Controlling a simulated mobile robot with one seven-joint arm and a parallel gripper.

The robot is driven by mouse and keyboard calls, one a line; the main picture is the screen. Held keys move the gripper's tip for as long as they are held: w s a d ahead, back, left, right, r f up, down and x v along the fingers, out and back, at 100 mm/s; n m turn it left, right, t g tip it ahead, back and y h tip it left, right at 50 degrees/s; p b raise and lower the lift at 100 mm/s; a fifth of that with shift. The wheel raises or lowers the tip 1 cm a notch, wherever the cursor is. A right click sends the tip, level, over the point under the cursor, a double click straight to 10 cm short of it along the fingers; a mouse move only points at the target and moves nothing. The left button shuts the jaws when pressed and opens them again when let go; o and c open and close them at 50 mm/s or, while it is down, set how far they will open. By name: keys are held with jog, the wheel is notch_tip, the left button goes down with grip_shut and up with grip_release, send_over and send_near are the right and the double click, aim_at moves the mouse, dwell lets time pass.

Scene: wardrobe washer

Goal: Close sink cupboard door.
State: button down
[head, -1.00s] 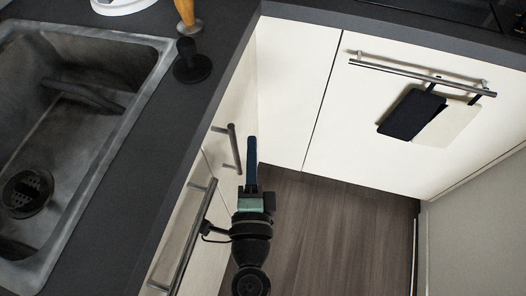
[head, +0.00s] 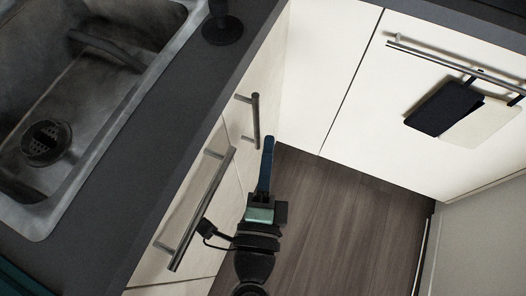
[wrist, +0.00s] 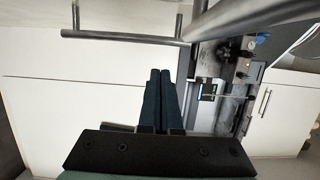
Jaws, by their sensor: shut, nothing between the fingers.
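Cream cupboard fronts run below the sink counter in the head view. One front, taken as the sink cupboard door (head: 190,202), carries a long bar handle (head: 204,207); a shorter upright handle (head: 255,121) is on the front beyond it. Both fronts look nearly flush, and I cannot tell whether a small gap remains. My gripper (head: 268,143) is shut and empty, just right of these fronts and above the floor, apart from both handles as far as I can see. In the wrist view its dark fingers (wrist: 160,75) are together before a cream panel, below a bar handle (wrist: 122,37).
The sink (head: 150,75) and dark counter (head: 165,150) are at left. Cream fronts at the back right have a rail (head: 450,67) with a dark cloth (head: 443,108) and a pale cloth (head: 482,124). The wooden floor (head: 345,210) right of my gripper is clear.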

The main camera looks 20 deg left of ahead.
jog(key=b+v, duration=0.2)
jog(key=v, duration=0.5)
jog(key=shift+s, duration=0.25)
